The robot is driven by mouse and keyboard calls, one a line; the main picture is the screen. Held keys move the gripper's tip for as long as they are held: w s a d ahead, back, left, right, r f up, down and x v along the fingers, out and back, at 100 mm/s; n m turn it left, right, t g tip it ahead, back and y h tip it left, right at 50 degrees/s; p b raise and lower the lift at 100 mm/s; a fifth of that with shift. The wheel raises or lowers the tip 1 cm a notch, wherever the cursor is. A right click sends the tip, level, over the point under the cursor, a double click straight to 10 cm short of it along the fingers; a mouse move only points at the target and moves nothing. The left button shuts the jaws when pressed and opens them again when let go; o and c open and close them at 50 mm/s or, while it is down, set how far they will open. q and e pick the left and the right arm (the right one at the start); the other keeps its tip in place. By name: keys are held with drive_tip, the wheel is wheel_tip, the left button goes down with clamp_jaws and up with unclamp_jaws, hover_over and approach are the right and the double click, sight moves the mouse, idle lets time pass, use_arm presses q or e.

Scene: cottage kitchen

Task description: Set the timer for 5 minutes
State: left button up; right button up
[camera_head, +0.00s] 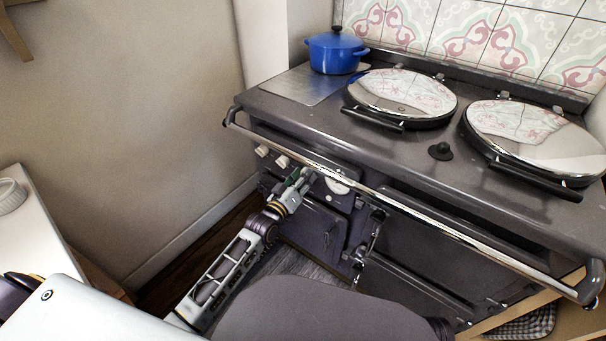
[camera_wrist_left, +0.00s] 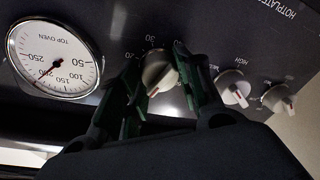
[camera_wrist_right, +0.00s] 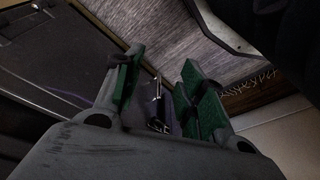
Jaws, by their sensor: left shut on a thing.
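The timer knob (camera_wrist_left: 158,74) is a round, pale knob on the cooker's dark control panel, with numbers such as 30 printed around it. The knob's pointer faces the lower left of that view; the number there is hidden. In the head view, my left gripper (camera_head: 303,178) is under the front rail and hides the knob. My right gripper (camera_wrist_right: 158,90) is open and empty in the right wrist view.
A TOP OVEN gauge (camera_wrist_left: 56,60) is beside the timer knob. Two other knobs, one marked HIGH (camera_wrist_left: 231,88) and one farther right (camera_wrist_left: 279,97), sit on the other side. A chrome rail (camera_head: 400,212) runs above the panel. A blue pot (camera_head: 335,53) stands on the cooker top.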

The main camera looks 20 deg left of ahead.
use_arm(q)
drive_tip(key=shift+m, duration=0.4)
drive_tip(key=o, duration=1)
drive_tip(key=shift+s, duration=0.15)
drive_tip(key=shift+v, duration=5.85)
drive_tip(key=shift+o, duration=0.2)
drive_tip(key=shift+a+f, duration=0.1)
drive_tip(key=shift+f, duration=0.05)
